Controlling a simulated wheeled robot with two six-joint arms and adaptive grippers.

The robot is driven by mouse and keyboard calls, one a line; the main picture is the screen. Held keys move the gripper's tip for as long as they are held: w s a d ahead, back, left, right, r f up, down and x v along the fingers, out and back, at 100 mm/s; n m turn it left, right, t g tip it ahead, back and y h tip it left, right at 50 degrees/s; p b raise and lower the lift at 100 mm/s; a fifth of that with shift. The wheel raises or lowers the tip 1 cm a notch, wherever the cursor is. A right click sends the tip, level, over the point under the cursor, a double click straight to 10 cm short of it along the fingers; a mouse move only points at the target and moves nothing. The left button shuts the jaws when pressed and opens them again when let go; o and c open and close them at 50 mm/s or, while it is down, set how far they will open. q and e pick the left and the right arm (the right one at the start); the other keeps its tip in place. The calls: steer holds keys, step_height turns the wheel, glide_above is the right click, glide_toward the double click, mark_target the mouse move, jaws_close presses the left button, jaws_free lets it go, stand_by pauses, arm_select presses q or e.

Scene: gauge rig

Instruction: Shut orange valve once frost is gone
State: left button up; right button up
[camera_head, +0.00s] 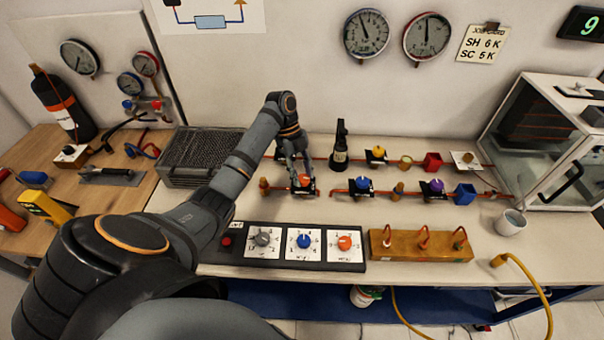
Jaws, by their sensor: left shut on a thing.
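The orange valve (304,180) sits on the lower pipe run on the white bench, at the run's left part. My left gripper (302,184) comes down on it from above and is shut on its knob, partly hiding it. The angle of the knob is too small to read. I cannot make out any frost on the pipes. My right gripper is out of view.
A blue valve (362,184), a purple valve (436,186) and a yellow valve (378,153) stand on the pipes. A panel with knobs (290,265) lies in front, beside a brass manifold (421,252). A glass-fronted box (545,140) stands right. A display (587,25) reads 9.

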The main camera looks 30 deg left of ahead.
arm_select(q)
steer(key=o, duration=1.2)
